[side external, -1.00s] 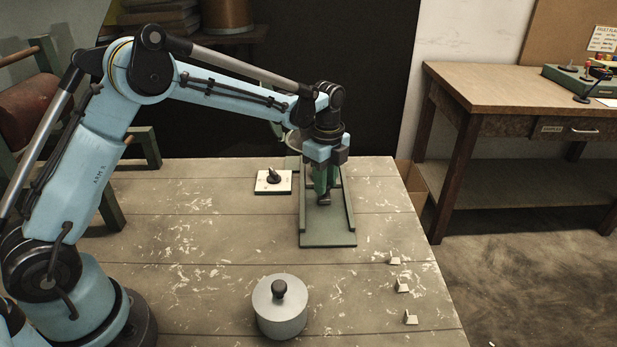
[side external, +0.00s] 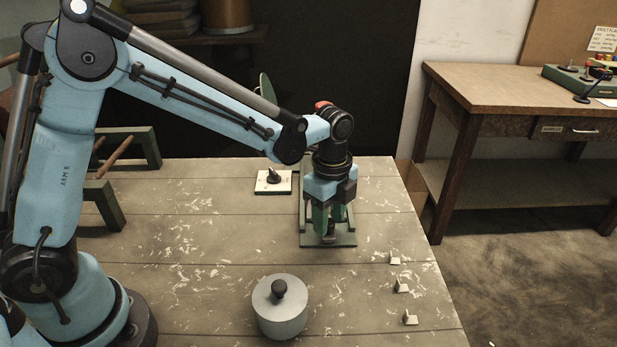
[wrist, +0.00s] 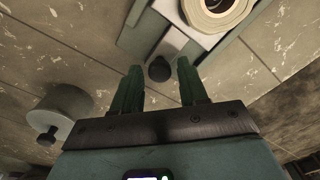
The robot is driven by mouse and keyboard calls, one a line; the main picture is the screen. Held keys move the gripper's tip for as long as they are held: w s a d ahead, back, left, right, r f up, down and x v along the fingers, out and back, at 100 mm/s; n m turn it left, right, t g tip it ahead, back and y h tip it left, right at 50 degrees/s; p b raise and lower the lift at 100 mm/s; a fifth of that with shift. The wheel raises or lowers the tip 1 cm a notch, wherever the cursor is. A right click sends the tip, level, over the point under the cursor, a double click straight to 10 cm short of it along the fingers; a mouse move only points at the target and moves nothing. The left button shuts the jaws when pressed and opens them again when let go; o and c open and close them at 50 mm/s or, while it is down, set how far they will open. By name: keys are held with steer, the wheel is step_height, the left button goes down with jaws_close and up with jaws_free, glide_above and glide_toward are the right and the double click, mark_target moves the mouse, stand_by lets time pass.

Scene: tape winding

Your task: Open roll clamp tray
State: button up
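The roll clamp tray is a pale grey slide (wrist: 172,42) in a green rail base (wrist: 143,32), with a dark round knob (wrist: 159,69) at its near end. A cream roll (wrist: 218,12) shows partly at the top of the wrist view. The green base also shows in the side view (side external: 345,240), partly covered by my gripper. My gripper (side external: 329,232) points down over the front end of the base. In the wrist view its green fingers (wrist: 160,66) stand apart on either side of the knob, with a visible gap each side.
A grey cylinder with a black knob (side external: 281,316) stands at the table's front. A white plate with a dark switch (side external: 273,182) lies left of the base. Several small pale blocks (side external: 402,286) line the right edge. The table between is clear.

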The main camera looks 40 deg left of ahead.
steer(key=shift+o, duration=0.5)
step_height(320, 180, up, 12)
stand_by(0.4)
steer(key=s+a+f+n+t, duration=0.1)
steer(key=s+a+n+t, duration=0.2)
steer(key=s+n, duration=0.3)
steer(key=s+a+f+n+t, duration=0.1)
steer(key=s+a+n+t, duration=0.3)
steer(key=n, duration=0.8)
steer(key=shift+s+a, duration=1.25)
